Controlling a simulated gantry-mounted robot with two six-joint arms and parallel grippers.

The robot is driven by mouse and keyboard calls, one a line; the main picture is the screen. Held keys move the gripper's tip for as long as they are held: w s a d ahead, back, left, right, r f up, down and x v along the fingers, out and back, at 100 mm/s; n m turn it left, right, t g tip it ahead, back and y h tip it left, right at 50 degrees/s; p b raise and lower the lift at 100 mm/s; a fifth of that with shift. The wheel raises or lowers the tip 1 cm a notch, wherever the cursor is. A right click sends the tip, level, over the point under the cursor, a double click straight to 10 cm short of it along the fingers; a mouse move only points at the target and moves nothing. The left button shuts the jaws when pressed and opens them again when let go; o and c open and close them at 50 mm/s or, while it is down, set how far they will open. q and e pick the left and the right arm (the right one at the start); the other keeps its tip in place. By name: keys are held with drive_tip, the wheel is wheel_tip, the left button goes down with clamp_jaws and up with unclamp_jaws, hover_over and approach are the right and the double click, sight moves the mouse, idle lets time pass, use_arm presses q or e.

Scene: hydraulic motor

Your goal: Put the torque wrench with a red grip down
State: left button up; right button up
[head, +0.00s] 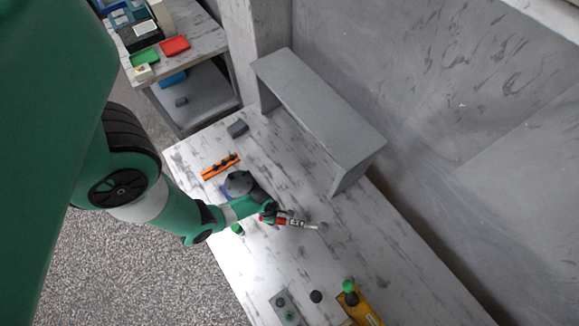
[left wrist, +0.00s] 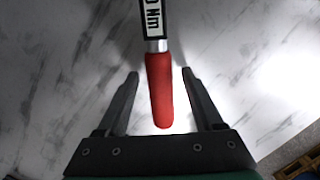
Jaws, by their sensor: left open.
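The torque wrench (head: 298,223) lies on the marbled table in the head view, with its red grip toward my left gripper and its shaft pointing right. In the left wrist view its red grip (left wrist: 159,90) lies between my two fingers, with a clear gap on both sides. A label with black print shows on its shaft above the grip. My left gripper (head: 273,216) is open around the grip end; its fingers also show in the left wrist view (left wrist: 160,88). I cannot tell the exact height of the fingers above the table. My right gripper is not in view.
An orange holder (head: 220,166) and a dark motor part (head: 238,184) lie beside my left arm. A grey shelf (head: 320,105) stands along the table's back. A yellow tool (head: 360,306) and a grey plate (head: 286,308) lie at the front. The table right of the wrench is clear.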

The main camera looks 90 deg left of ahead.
use_arm(q)
wheel_tip(320, 180, up, 12)
drive_tip(key=s+p, duration=0.2)
drive_tip(key=p, duration=0.7)
drive_tip(key=shift+a, duration=0.3)
drive_tip(key=shift+s, duration=0.1)
